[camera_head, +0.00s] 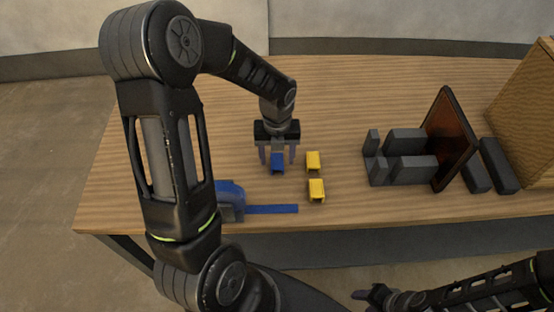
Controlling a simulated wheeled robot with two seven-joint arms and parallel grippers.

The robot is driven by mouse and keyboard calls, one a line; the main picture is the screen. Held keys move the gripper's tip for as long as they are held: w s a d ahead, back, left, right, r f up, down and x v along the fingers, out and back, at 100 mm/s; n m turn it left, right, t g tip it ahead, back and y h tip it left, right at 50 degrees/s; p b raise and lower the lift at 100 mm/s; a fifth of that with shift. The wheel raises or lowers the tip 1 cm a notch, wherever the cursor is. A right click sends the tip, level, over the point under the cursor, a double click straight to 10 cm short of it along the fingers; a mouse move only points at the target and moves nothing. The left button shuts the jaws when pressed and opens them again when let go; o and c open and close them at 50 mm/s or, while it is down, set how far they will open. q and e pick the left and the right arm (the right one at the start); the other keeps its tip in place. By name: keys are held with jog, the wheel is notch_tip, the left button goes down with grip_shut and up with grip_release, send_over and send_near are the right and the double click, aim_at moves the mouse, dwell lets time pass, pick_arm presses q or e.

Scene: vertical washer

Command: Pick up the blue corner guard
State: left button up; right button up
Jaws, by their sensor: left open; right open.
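The blue corner guard (277,163) is a small blue block on the wooden table, left of two yellow corner guards. My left gripper (277,158) is open and points down over it, with one finger on each side of the blue guard. I cannot tell whether the fingers touch it. My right gripper (372,295) is low at the bottom of the picture, in front of the table edge and away from the guards. Its fingers are small and dark here.
Two yellow corner guards (313,161) (317,190) stand just to the right. A blue tool with a long blue strip (270,209) lies near the front edge, partly behind my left arm. Grey blocks (410,142) and a brown panel (452,140) stand at right. The back of the table (370,85) is clear.

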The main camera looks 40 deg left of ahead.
pick_arm(q)
jog(key=shift+f, duration=0.9)
grip_shut()
